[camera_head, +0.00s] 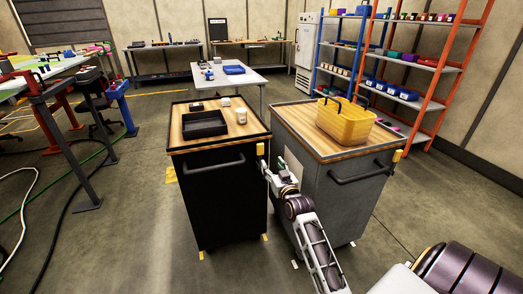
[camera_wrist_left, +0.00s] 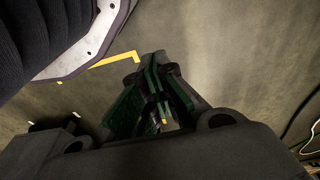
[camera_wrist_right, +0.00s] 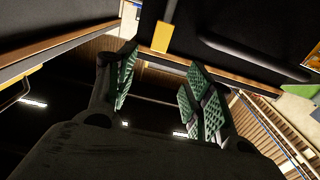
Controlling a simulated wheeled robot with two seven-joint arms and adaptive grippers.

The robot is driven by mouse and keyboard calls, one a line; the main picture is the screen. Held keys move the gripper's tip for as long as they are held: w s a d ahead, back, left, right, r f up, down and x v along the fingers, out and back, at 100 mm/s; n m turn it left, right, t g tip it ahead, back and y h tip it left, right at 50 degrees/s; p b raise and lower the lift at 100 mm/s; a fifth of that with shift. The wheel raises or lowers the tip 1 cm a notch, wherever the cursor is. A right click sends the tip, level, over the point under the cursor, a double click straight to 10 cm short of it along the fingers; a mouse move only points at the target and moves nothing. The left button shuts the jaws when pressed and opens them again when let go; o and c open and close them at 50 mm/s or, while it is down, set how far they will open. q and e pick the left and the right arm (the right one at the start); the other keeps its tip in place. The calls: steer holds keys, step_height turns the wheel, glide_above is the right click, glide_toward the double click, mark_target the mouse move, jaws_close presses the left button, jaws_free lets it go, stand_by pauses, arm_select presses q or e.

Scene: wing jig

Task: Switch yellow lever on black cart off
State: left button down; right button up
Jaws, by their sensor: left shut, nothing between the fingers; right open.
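The black cart (camera_head: 215,185) stands in the middle of the head view. Its yellow lever (camera_head: 260,149) is at the right end of its front top edge and points upright. My right gripper (camera_head: 267,168) is just below and right of this lever, in front of the gap between the carts. In the right wrist view the picture is turned over, and the yellow lever (camera_wrist_right: 163,37) lies beyond the open, empty fingers (camera_wrist_right: 160,75); they look apart from it. My left gripper (camera_wrist_left: 158,105) is shut and empty over bare floor, and is not in the head view.
A grey cart (camera_head: 330,195) with its own yellow lever (camera_head: 397,156) and a yellow basket (camera_head: 345,122) stands close on the right. The black cart carries a black tray (camera_head: 204,124) and cups, and has a front handle (camera_head: 214,164). Floor in front is clear.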

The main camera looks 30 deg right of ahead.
steer(key=shift+w, duration=0.15)
steer(key=b, duration=0.1)
glide_toward(261, 148)
steer(key=shift+w, duration=1.4)
steer(key=shift+w+d+r+b, duration=0.1)
steer(key=shift+w+d+b, duration=0.2)
steer(key=shift+w+d, duration=0.4)
steer(key=shift+w, duration=0.55)
steer(key=shift+b+x, duration=0.35)
steer(key=shift+x, duration=0.85)
arm_select(q)
step_height(261, 148, up, 6)
steer(key=d, duration=0.1)
steer(key=shift+w+r, duration=0.15)
steer(key=shift+w, duration=0.1)
arm_select(e)
steer(key=shift+w+d, duration=0.1)
steer(key=shift+w, duration=0.3)
steer(key=shift+c, duration=0.4)
arm_select(q)
steer(key=shift+d, duration=0.15)
arm_select(e)
jaws_close()
